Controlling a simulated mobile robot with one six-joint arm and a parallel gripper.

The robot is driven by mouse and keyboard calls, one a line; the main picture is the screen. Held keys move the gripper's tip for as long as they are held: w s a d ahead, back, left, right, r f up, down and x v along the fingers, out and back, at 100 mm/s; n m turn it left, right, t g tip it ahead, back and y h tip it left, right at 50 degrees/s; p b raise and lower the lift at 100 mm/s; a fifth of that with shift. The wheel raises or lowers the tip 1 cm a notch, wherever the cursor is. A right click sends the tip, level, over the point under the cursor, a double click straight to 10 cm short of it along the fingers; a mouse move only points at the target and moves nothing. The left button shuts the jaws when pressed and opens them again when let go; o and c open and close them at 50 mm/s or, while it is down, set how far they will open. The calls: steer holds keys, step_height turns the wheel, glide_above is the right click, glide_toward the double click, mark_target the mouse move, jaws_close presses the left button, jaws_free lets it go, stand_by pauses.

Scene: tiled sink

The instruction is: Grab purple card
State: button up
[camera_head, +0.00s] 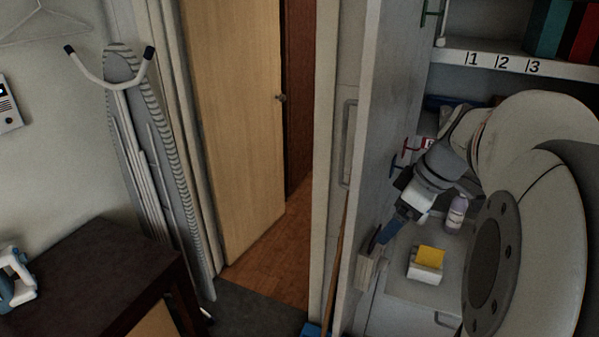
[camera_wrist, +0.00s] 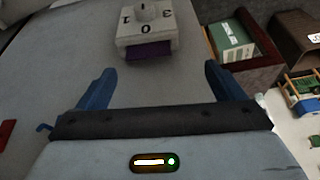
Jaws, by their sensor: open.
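The purple card (camera_wrist: 149,51) shows in the wrist view as a dark purple strip at the lower front of a pale box (camera_wrist: 146,24). The box has a round knob and the figures 3, 1 and 0, and sits against a grey surface. Most of the card is hidden by the box. My gripper (camera_wrist: 160,74) is open, with its blue fingers apart, empty, and the card lies ahead between their lines. In the head view my gripper (camera_head: 388,232) points down beside the grey door panel. I cannot make out the card there.
A white block with a yellow top (camera_head: 429,258) and a bottle (camera_head: 456,212) stand on the surface right of my gripper. A numbered shelf (camera_head: 510,62) is above. In the wrist view a dark red box (camera_wrist: 240,45) lies to the right.

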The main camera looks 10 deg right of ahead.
mark_target(376, 233)
steer(key=shift+n, duration=0.3)
steer(key=w+f, duration=0.1)
steer(key=f, duration=0.1)
steer(key=w+f+p, duration=0.1)
steer(key=f, duration=0.1)
steer(key=w+a+f+p, duration=0.1)
steer(key=f, duration=0.1)
steer(key=shift+w+a+f, duration=0.1)
steer(key=shift+w+f, duration=0.2)
steer(key=shift+w, duration=0.1)
steer(key=c, duration=1.3)
steer(key=shift+r, duration=0.1)
